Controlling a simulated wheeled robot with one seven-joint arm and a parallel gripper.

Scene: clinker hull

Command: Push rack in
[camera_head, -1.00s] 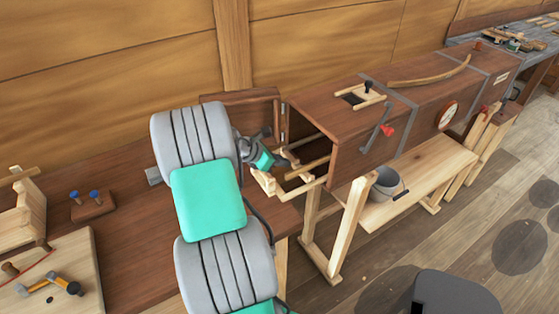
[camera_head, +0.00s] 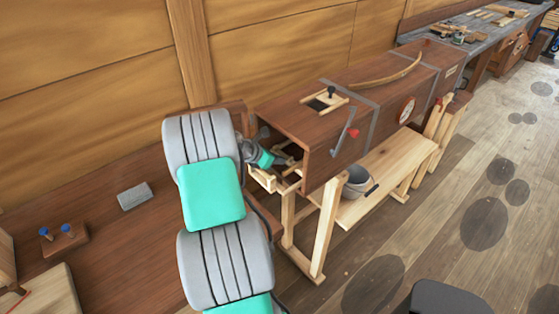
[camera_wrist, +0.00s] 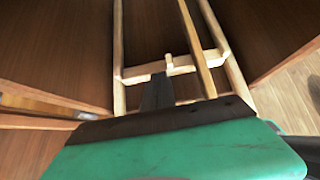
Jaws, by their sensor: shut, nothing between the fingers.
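The rack is a pale wooden frame with two side rails, a crossbar and a short upright peg. In the wrist view the rack (camera_wrist: 208,62) runs away from me between the brown walls of the box. In the head view the rack (camera_head: 262,180) sticks out of the open left end of the long brown box (camera_head: 300,122). My gripper (camera_wrist: 157,88) is shut and empty, its dark fingers at the crossbar left of the peg. Contact is hard to tell. My gripper (camera_head: 284,160) also shows at the box mouth, where my arm partly hides the rack.
An open door (camera_head: 222,110) stands at the box's left end. A wooden bench (camera_head: 100,205) lies on the left, with a grey block (camera_head: 134,196) on it. A trestle (camera_head: 330,225) holds the box, with a bucket (camera_head: 357,183) below. The floor at right is clear.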

